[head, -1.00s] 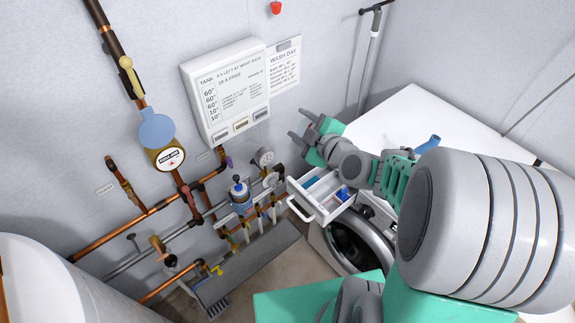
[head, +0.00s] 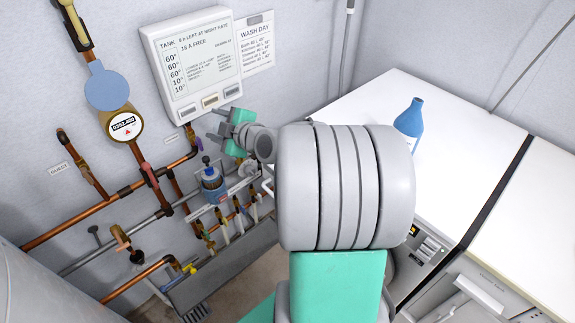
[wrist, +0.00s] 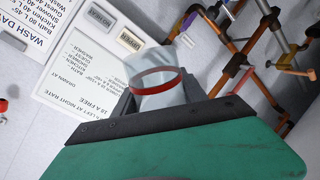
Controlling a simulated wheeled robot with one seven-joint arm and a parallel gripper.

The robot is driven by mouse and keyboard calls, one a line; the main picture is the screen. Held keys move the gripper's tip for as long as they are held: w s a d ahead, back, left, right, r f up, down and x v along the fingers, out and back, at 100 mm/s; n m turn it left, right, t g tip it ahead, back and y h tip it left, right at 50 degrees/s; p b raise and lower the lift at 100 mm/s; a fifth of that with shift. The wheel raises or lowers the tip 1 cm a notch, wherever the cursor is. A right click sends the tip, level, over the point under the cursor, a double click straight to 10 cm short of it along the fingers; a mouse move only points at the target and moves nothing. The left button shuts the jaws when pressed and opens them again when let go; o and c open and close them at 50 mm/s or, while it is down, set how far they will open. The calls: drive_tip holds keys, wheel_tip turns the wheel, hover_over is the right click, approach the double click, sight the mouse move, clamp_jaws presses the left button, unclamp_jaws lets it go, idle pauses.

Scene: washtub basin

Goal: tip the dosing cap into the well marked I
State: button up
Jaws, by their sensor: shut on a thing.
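The dosing cap (wrist: 157,78) is a clear cup with a red band, seen close up in the wrist view. My gripper (wrist: 158,108) is shut on it. In the head view my gripper (head: 222,130) is just below the wall panel, above the pipes, and I cannot make out the cap there. I cannot tell the cap's tilt or what it contains. The well marked I is not visible.
A tank panel (head: 190,65) and wash-day notice (head: 255,45) are on the wall. Copper pipes (head: 80,222), valves and a blue-topped fitting (head: 211,177) lie below and left of my gripper. A blue bottle (head: 410,118) stands on the otherwise clear white worktop (head: 470,130).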

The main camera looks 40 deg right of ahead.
drive_tip(key=s+d+f+m+h+b, duration=0.2)
drive_tip(key=d+f+h+b, duration=0.1)
drive_tip(key=d+f+b, duration=0.7)
drive_tip(key=s+d+f+m+h+b, duration=0.2)
drive_tip(key=d+f+b, duration=0.6)
drive_tip(key=d+b, duration=0.35)
wheel_tip(320, 180, up, 6)
drive_tip(key=d+m+t+y+p, duration=0.1)
drive_tip(key=m+t+p, duration=0.1)
drive_tip(key=m+p, duration=0.3)
drive_tip(key=shift+w+m+t+y+p, duration=0.15)
drive_tip(key=shift+m+t+y+p, duration=0.15)
drive_tip(key=shift+m+p, duration=0.1)
drive_tip(key=shift+r, duration=0.15)
